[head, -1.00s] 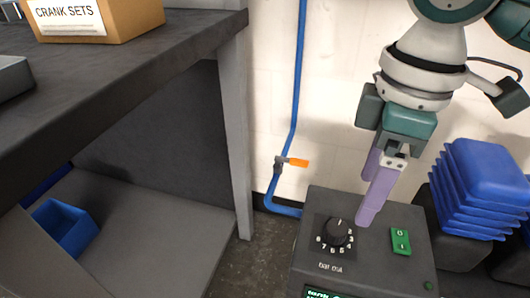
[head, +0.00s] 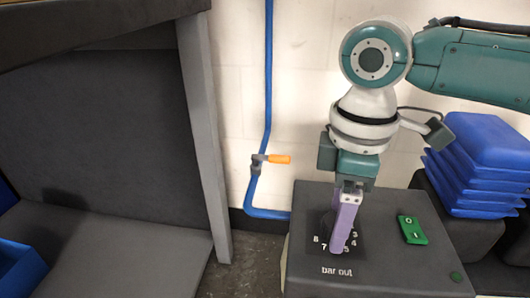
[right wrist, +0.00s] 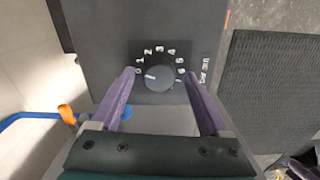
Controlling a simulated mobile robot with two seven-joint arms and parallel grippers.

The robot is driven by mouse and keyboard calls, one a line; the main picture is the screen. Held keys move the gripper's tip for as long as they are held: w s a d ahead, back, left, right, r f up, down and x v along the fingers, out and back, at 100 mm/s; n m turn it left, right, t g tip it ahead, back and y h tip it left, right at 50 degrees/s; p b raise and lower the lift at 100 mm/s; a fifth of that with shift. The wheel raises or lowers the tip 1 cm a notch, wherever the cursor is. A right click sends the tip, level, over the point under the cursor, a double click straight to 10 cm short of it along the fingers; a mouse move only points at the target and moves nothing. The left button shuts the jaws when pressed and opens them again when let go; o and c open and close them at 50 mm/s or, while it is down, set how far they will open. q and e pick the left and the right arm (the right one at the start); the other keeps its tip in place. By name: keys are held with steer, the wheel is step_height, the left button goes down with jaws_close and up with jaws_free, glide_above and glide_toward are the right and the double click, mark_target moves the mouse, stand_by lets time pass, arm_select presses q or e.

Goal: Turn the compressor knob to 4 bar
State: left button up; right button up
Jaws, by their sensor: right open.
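The round black compressor knob (right wrist: 159,78) sits on the compressor's dark top panel (head: 385,225), inside a ring of white numbers. In the right wrist view its white mark points left, near the 0. My right gripper (head: 338,249) has purple fingers and hides most of the knob in the head view. In the right wrist view the right gripper (right wrist: 160,75) is open, with one fingertip on each side of the knob and a visible gap on both sides. The "bar out" label lies beside the dial. My left gripper is not in view.
A green switch (head: 412,230) is on the panel right of the dial. Stacked blue bins (head: 480,165) stand at the right. A blue pipe (head: 268,90) with an orange valve handle (head: 279,159) runs down the wall. A grey bench leg (head: 205,140) stands left.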

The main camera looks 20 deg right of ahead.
steer(key=shift+f, duration=0.1)
jaws_close()
stand_by(0.7)
